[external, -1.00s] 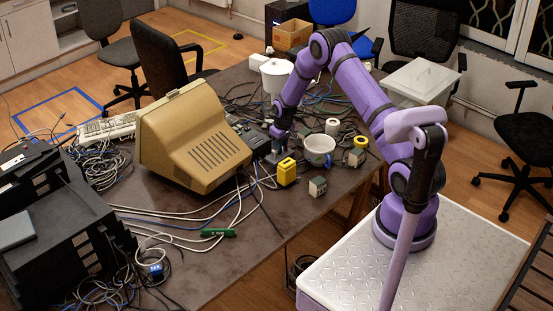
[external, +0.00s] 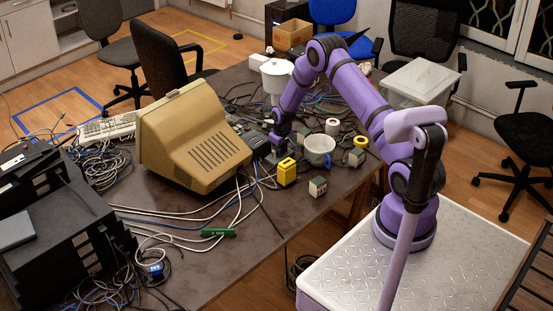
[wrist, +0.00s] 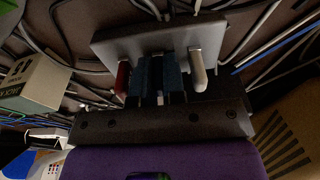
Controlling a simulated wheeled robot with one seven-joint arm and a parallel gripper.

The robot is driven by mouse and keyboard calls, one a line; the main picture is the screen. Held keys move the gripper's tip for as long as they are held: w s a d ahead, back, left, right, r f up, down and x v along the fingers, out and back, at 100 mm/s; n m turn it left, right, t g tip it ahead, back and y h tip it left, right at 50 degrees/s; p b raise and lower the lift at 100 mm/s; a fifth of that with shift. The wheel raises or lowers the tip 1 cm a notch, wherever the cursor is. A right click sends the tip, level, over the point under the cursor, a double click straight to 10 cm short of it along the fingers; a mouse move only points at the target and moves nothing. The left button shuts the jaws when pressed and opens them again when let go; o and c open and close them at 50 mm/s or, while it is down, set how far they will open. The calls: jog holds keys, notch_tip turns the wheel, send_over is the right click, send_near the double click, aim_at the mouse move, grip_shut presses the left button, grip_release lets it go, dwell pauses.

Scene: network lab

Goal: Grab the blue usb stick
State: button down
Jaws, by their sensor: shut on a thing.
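In the wrist view, my gripper (wrist: 162,97) is closed at a blue stick (wrist: 172,76), most likely the blue usb stick. Dark finger parts cover some of it. The stick stands at the near side of a flat grey block (wrist: 130,46); I cannot tell whether it is still plugged in or touching. A red stick (wrist: 122,78) is just left of it and a white stick (wrist: 197,73) just right. In the external view, my gripper (external: 273,156) is low over the table, right of the beige monitor; the stick is too small to make out there.
The beige monitor (external: 190,130) stands left of my gripper.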

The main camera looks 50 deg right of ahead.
notch_tip(320, 180, up, 10)
jog(key=shift+f, duration=0.1)
dwell(0.4)
